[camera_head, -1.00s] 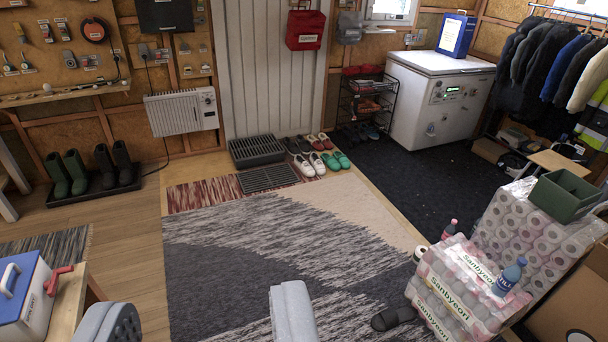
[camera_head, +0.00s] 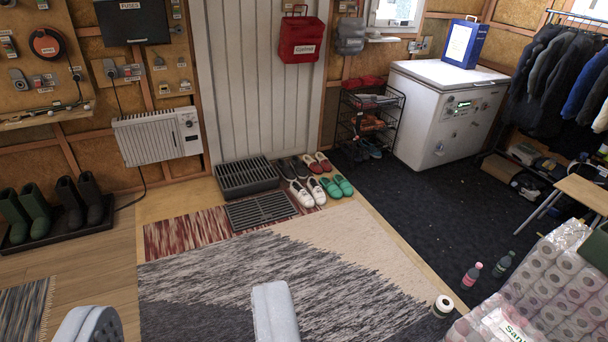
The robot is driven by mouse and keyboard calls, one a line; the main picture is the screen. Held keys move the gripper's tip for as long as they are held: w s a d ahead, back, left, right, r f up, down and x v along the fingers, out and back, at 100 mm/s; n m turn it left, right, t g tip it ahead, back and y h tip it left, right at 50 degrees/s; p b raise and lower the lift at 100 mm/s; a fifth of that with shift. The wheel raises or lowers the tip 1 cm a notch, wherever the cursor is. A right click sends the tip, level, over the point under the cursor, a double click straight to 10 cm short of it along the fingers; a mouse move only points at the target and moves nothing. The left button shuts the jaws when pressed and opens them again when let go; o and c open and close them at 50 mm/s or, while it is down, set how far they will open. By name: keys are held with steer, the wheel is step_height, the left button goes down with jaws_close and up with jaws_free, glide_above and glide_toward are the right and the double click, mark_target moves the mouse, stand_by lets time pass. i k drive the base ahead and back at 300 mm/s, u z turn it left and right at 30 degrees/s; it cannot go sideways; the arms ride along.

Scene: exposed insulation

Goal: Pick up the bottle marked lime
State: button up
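My gripper (camera_head: 182,318) shows at the bottom edge as two grey fingers set wide apart. It is open with only rug between the fingers, well to the left of the bottles and not touching them.
Wrapped toilet-roll packs (camera_head: 553,282) stand at the lower right, close to the bottles. Shoes (camera_head: 315,188) and a white chest freezer (camera_head: 446,112) are farther back. The rug (camera_head: 330,268) is clear ahead.

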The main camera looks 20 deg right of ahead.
mark_target(504, 263)
steer(key=u, duration=0.05)
steer(key=i, duration=2.75)
steer(key=z, duration=2.7)
steer(key=i, duration=1.05)
steer(key=u, duration=0.1)
